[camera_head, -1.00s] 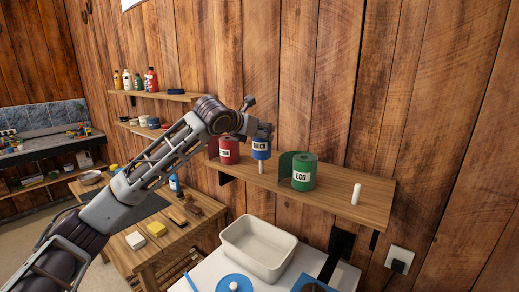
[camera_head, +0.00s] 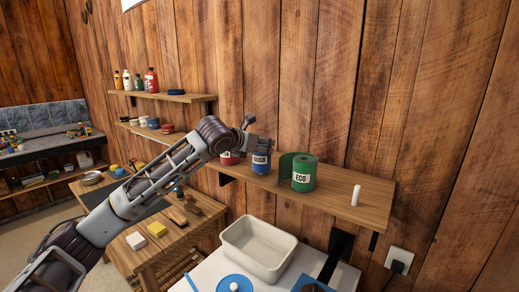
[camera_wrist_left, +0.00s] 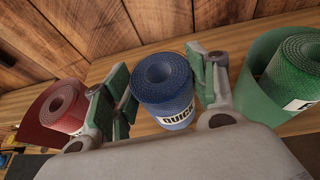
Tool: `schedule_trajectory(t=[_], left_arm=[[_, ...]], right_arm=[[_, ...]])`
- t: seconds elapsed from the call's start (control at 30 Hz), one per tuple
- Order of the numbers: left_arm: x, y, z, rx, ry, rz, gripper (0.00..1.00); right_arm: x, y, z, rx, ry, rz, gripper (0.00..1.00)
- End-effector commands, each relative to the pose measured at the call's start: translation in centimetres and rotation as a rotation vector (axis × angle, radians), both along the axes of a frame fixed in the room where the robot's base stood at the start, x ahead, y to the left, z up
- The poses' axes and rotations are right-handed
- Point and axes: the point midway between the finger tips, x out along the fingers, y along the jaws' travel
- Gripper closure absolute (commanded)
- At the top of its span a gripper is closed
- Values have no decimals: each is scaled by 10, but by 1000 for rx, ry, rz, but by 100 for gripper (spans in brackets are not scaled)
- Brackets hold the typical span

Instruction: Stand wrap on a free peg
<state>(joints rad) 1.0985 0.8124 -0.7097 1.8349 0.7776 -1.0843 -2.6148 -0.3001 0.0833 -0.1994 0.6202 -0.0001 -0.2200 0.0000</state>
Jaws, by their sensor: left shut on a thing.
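The blue wrap (camera_head: 261,164), with a white label, stands upright on the wooden shelf between two other wraps, where a peg showed before. The peg is now hidden. My left gripper (camera_head: 260,150) is at the blue wrap from above. In the left wrist view, its fingers (camera_wrist_left: 166,90) are shut on both sides of the blue wrap (camera_wrist_left: 160,72). The red wrap (camera_head: 227,159) stands to the left, partly behind my gripper. The green wrap (camera_head: 304,174), labelled ECO, stands to the right. A bare white peg (camera_head: 356,195) stands at the shelf's right end.
The shelf (camera_head: 335,202) is clear between the green wrap and the bare peg. Below are a white tub (camera_head: 258,250) and a blue lid (camera_head: 235,284). A wooden table (camera_head: 190,235) with brushes and sponges is at left. Upper shelves hold bottles (camera_head: 152,81).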

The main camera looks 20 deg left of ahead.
Motion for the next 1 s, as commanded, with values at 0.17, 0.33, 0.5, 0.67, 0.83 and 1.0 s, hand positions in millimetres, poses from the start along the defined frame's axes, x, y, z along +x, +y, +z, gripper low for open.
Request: schedule_trajectory(t=[0.17, 0.33, 0.5, 0.67, 0.83, 1.0], left_arm=[[0, 0, -12, 0, 0, 0, 68], [0, 0, -14, -1, -2, 0, 68], [0, 0, -14, 0, -1, 0, 68], [0, 0, -16, 0, -1, 0, 68], [0, 0, -16, 0, 0, 0, 23], [0, 0, -16, 0, 0, 0, 21]], right_arm=[[0, 0, 2, 0, 0, 0, 60], [0, 0, 2, 0, 0, -1, 60], [0, 3, 2, 3, 0, -1, 60], [0, 5, 2, 5, 0, -2, 60], [0, 6, 2, 6, -1, -1, 60], [0, 6, 2, 6, -1, -1, 60]])
